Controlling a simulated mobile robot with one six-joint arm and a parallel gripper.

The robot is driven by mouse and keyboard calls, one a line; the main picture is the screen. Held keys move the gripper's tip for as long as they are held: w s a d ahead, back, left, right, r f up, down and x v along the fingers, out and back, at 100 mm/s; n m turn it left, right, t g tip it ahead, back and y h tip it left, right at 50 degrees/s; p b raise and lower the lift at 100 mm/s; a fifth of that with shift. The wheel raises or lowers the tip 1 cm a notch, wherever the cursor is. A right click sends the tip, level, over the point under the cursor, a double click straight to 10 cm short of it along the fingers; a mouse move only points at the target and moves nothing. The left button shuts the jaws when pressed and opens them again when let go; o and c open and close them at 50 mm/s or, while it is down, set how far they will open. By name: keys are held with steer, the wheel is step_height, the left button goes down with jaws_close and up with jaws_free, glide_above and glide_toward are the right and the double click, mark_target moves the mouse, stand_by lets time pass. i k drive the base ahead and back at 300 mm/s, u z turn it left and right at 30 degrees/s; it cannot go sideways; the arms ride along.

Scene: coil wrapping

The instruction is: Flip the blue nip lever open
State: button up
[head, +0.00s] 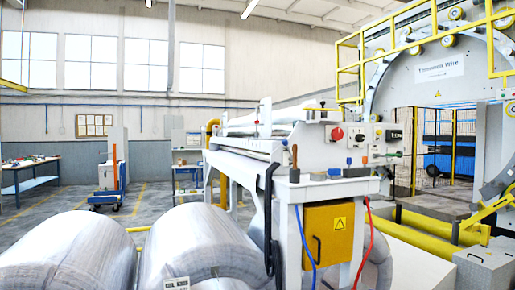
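A white wrapping machine (240,152) stands in the middle of the head view. On top of its near end is a small blue upright piece (349,161), which may be the blue nip lever. A low blue block (334,172) lies just left of it. At this size I cannot tell whether the lever is open or closed. A brown-handled upright lever (294,158) stands at the left of the same top, and a smaller brown knob (364,159) stands to the right. My gripper is not in view.
Large wrapped coils (70,252) fill the lower left foreground. A yellow box (328,231) with a warning sign, a blue hose and a red hose (366,240) are on the machine's near side. Yellow rails (430,232) lie at right. Open floor shows at the back left.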

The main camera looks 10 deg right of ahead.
mark_target(285, 143)
steer(key=k, duration=0.6)
steer(key=u, duration=0.5)
steer(key=i, duration=2.25)
steer(key=z, duration=0.85)
